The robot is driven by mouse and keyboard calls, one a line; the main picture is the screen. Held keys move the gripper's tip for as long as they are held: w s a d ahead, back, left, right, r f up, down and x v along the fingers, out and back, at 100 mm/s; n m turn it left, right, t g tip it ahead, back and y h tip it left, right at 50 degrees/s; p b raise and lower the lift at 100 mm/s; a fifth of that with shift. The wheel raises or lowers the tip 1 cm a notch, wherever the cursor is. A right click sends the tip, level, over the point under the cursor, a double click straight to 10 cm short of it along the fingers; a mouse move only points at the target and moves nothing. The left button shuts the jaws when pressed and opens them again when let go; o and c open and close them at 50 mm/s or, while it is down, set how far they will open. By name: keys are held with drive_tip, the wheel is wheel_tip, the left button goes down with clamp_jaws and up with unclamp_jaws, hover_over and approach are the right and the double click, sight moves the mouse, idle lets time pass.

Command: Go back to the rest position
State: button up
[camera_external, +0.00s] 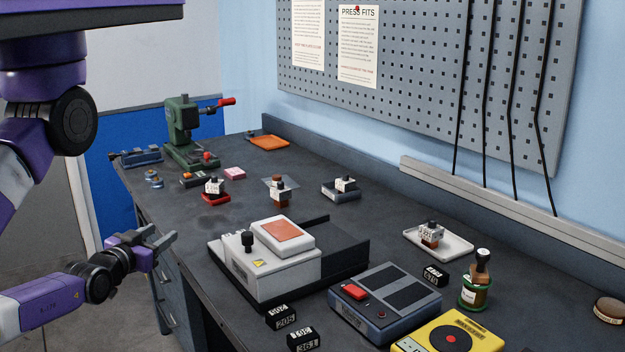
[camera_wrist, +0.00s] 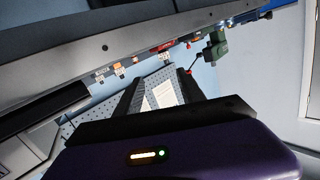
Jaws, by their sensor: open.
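My gripper (camera_external: 150,241) is at the left of the external view, beside the front edge of the bench and clear of everything on it. Its fingers are apart and hold nothing. In the wrist view the two dark fingers (camera_wrist: 157,90) frame the distant pegboard and its paper sheets, with nothing between them. The arm is bent, with its purple and black links at the left of the external view.
The dark bench (camera_external: 215,265) carries a white device with an orange top (camera_external: 265,285), a blue-grey box (camera_external: 385,300), a yellow device (camera_external: 450,335), a green press (camera_external: 185,135) and a white tray (camera_external: 455,250). A pegboard (camera_external: 430,70) hangs behind. Open floor lies left of the bench.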

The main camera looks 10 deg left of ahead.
drive_tip(key=s+a+f+n+g+y, duration=0.1)
drive_tip(key=s+a+f+n+g, duration=0.1)
drive_tip(key=s+a, duration=0.25)
wheel_tip(320, 180, up, 16)
drive_tip(key=p, duration=1.6)
drive_tip(key=f+b, duration=0.2)
drive_tip(key=b, duration=0.1)
drive_tip(key=f+b, duration=0.1)
drive_tip(key=f, duration=0.1)
drive_tip(key=shift+s+f, duration=0.1)
drive_tip(key=shift+s, duration=0.15)
